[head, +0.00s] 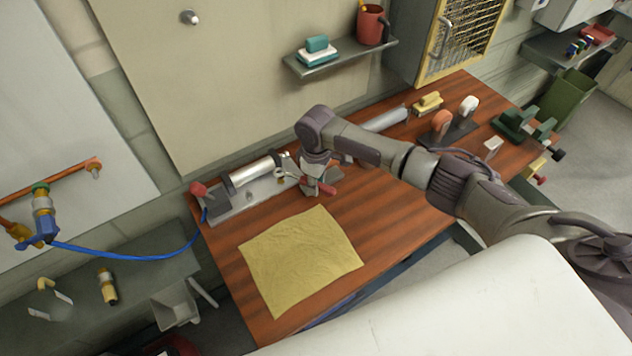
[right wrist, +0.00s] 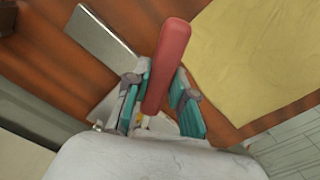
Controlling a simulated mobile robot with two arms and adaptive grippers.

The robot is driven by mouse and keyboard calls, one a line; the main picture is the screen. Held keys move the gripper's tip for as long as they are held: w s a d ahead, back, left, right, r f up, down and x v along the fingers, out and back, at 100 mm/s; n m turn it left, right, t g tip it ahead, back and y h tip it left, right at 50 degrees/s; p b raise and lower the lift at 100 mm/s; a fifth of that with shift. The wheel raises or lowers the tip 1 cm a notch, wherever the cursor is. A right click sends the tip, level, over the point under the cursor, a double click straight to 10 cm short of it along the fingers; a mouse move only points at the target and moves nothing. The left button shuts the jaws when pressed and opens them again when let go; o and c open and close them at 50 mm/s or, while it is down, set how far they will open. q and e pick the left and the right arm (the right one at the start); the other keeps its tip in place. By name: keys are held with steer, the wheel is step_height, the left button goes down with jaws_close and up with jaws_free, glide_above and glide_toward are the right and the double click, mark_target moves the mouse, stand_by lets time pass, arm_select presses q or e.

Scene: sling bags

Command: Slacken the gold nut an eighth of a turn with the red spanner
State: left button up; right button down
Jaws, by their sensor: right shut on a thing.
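The red spanner's handle (right wrist: 168,65) stands between the teal-padded fingers of my right gripper (right wrist: 158,98) in the right wrist view. The gripper is shut on it. In the head view my right gripper (head: 316,184) is low over the bench, at the right end of a silver cylinder (head: 252,170) on a grey base. The red handle (head: 328,189) pokes out to its right. A small gold piece (head: 280,176), seemingly the gold nut, shows just left of the gripper. Whether the spanner's jaw is around it is too small to tell. My left gripper is out of view.
A yellow cloth (head: 300,260) lies on the wooden bench (head: 390,225) in front of the gripper. Another silver cylinder (head: 385,120), a yellow block (head: 428,103) and a green vise-like thing (head: 522,124) stand to the right. A blue hose (head: 130,256) runs in from the left.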

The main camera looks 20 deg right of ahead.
steer(key=shift+f+b, duration=0.75)
steer(key=shift+f, duration=0.85)
steer(key=shift+w+d+f+n+b, duration=0.1)
steer(key=shift+w+d+n+b, duration=0.6)
steer(key=shift+n+b, duration=0.2)
steer(key=shift+w+d+n, duration=0.1)
steer(key=shift+w+n, duration=0.1)
steer(key=shift+n, duration=0.1)
steer(key=shift+w+d+n+b, duration=0.25)
steer(key=shift+w+n+b, duration=0.15)
steer(key=shift+b, duration=0.35)
steer(key=shift+w+d+n+b, duration=0.3)
steer(key=shift+w+n+b, duration=0.15)
steer(key=shift+n+b, duration=0.15)
steer(key=shift+w, duration=0.15)
